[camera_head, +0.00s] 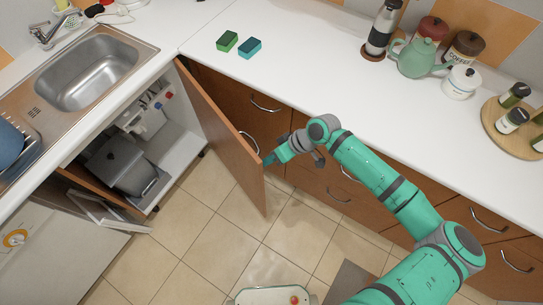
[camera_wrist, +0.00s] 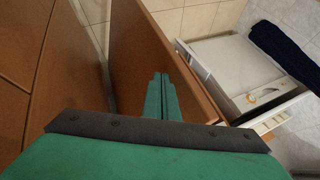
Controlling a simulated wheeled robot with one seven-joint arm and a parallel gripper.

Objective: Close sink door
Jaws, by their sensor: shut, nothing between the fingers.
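The sink door (camera_head: 220,135) is a brown wooden cabinet door. In the head view it stands wide open, swung out from the cabinet under the sink (camera_head: 88,70). The open cabinet shows a grey bin (camera_head: 122,165) inside. My gripper (camera_head: 268,159) is at the door's free edge, on the side facing the drawers. In the wrist view my gripper (camera_wrist: 161,80) has its fingers together, with the door (camera_wrist: 150,60) just beyond them. I cannot tell whether the fingertips touch the door.
Brown drawers with metal handles (camera_head: 338,194) line the right side, close to my arm. A white appliance with its door ajar (camera_head: 50,255) stands at lower left. The tiled floor (camera_head: 220,230) before the sink cabinet is clear.

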